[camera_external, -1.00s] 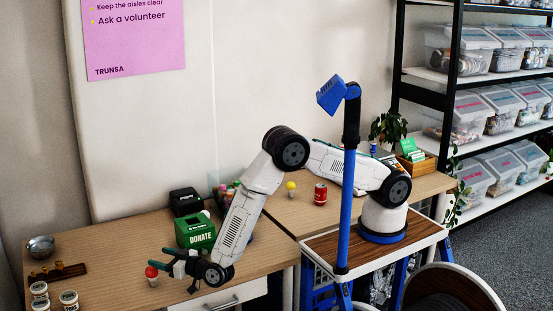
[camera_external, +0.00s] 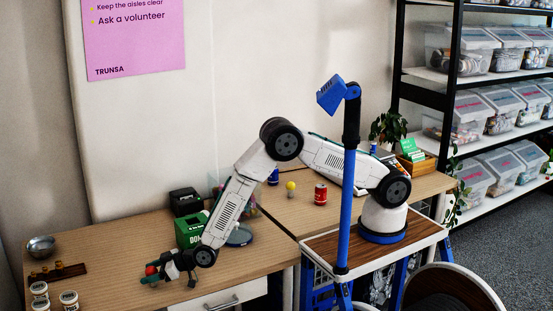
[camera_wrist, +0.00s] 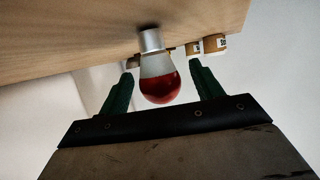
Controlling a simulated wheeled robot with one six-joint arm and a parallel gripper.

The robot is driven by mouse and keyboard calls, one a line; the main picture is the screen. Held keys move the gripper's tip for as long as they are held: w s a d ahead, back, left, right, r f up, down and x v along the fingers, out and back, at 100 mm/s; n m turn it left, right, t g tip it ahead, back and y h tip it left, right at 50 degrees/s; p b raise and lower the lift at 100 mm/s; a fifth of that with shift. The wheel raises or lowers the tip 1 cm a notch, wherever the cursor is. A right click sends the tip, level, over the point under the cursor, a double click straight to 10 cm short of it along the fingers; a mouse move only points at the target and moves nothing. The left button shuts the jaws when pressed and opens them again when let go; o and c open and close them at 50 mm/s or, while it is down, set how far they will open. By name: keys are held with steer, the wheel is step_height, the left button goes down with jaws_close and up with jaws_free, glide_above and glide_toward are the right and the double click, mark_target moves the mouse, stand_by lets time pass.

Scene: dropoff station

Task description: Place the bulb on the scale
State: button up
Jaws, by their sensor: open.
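The bulb (camera_wrist: 158,85) has a red dome, a pale collar and a silver base. In the wrist view it stands base-down on the wooden table, between my gripper's two dark green fingers (camera_wrist: 162,70). A gap shows on each side, so the fingers are open around it and not closed on it. In the external view the red bulb (camera_external: 151,270) is at the front left of the table, partly hidden by my gripper (camera_external: 154,272).
A green donation box (camera_external: 188,232) and a black box (camera_external: 185,203) stand behind my forearm. A metal bowl (camera_external: 41,245), a dark wooden rack (camera_external: 58,272) and white jars (camera_external: 68,299) are at the left.

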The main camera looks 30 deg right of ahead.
steer(key=shift+w+a, duration=0.1)
steer(key=shift+a, duration=0.05)
steer(key=c, duration=0.9)
